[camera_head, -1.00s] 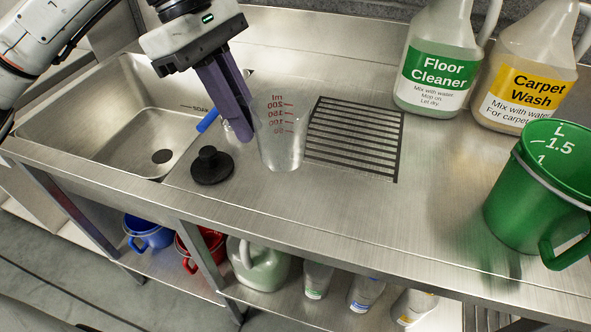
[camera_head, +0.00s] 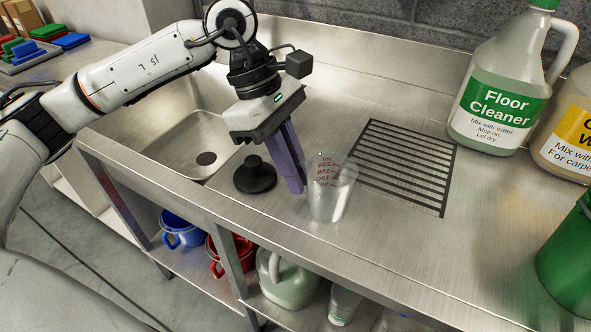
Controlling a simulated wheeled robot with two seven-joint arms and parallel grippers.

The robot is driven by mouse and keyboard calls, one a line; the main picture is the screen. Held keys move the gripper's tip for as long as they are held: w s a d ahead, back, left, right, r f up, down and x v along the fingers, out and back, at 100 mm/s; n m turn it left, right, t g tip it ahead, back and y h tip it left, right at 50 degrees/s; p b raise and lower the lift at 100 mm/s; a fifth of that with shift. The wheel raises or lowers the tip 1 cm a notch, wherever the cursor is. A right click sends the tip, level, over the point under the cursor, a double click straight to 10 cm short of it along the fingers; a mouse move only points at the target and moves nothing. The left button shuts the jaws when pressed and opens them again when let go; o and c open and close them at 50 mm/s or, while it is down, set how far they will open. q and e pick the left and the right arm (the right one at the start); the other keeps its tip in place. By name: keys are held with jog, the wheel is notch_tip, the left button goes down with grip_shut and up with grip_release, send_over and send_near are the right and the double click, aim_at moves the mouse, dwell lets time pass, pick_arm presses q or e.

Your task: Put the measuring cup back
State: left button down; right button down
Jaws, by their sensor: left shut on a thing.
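The measuring cup (camera_head: 330,195) is clear plastic with red markings. It is upright near the front left corner of the drain grille (camera_head: 400,165); I cannot tell if its base touches the counter. My left gripper (camera_head: 297,185) comes down from the upper left, and its long purple fingers are shut on the cup at its left side. The exact contact is partly hidden. My right gripper is not in view.
A black round stopper (camera_head: 255,177) sits left of the cup. The sink (camera_head: 185,150) is farther left. The Floor Cleaner jug (camera_head: 500,90), a Carpet Wash jug (camera_head: 572,130) and a green jug (camera_head: 570,262) stand at right.

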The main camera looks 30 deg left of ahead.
pick_arm(q)
jog(key=shift+f, duration=0.1)
jog(key=c, duration=2.2)
grip_release()
jog(key=o, duration=0.4)
jog(key=shift+c, duration=0.2)
jog(key=shift+r, duration=0.35)
jog(key=v, duration=1.1)
jog(key=shift+r+p, duration=0.25)
jog(key=shift+p, duration=0.15)
jog(key=shift+a, duration=0.15)
